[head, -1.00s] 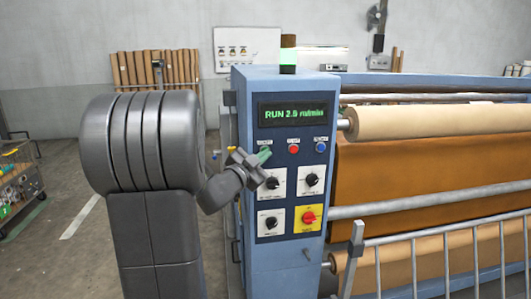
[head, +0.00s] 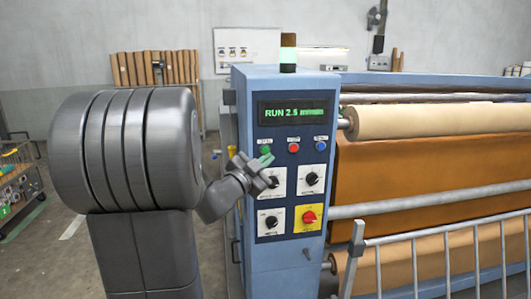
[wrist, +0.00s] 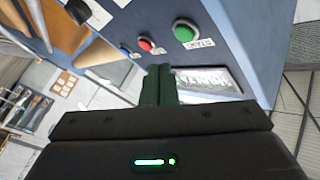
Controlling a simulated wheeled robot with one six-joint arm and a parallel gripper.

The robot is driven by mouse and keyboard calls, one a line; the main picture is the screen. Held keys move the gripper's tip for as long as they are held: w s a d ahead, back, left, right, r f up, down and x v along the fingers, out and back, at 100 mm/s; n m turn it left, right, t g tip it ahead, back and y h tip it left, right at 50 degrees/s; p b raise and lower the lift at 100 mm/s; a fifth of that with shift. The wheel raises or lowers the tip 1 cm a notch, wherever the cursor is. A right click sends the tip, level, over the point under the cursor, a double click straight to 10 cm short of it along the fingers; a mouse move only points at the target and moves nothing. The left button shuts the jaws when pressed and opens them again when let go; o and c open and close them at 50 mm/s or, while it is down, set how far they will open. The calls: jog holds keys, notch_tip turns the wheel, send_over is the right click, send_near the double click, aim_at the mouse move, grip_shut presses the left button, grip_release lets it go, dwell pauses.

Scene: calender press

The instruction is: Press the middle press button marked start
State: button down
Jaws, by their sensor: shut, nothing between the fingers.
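The green button (head: 265,150) sits at the left end of a row of three on the blue press cabinet, under the display. In the wrist view the green button (wrist: 186,30) has a label that reads START. The red button (head: 293,147) is in the middle of the row and the blue button (head: 320,146) at the right; their labels are too small to read. My gripper (head: 266,159) is shut and empty, its green fingertips just below the green button in the head view. In the wrist view the fingertips (wrist: 159,70) appear apart from the button.
The display (head: 293,113) reads RUN 2.5. Black knobs (head: 312,180) and a red knob on a yellow plate (head: 308,217) lie below the buttons. A signal lamp (head: 288,54) tops the cabinet. Rollers (head: 430,120) and a railing (head: 430,255) stand at the right.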

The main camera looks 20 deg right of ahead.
jog(key=shift+s+a, duration=0.15)
jog(key=shift+s, duration=0.45)
jog(key=shift+s+a, duration=0.15)
jog(key=shift+s, duration=0.45)
jog(key=s, duration=0.3)
jog(key=shift+s+a, duration=0.35)
jog(key=shift+s, duration=0.05)
jog(key=shift+w, duration=0.1)
jog(key=shift+w+d, duration=0.25)
jog(key=shift+w, duration=0.9)
jog(key=shift+w+d, duration=0.2)
jog(key=shift+w, duration=0.95)
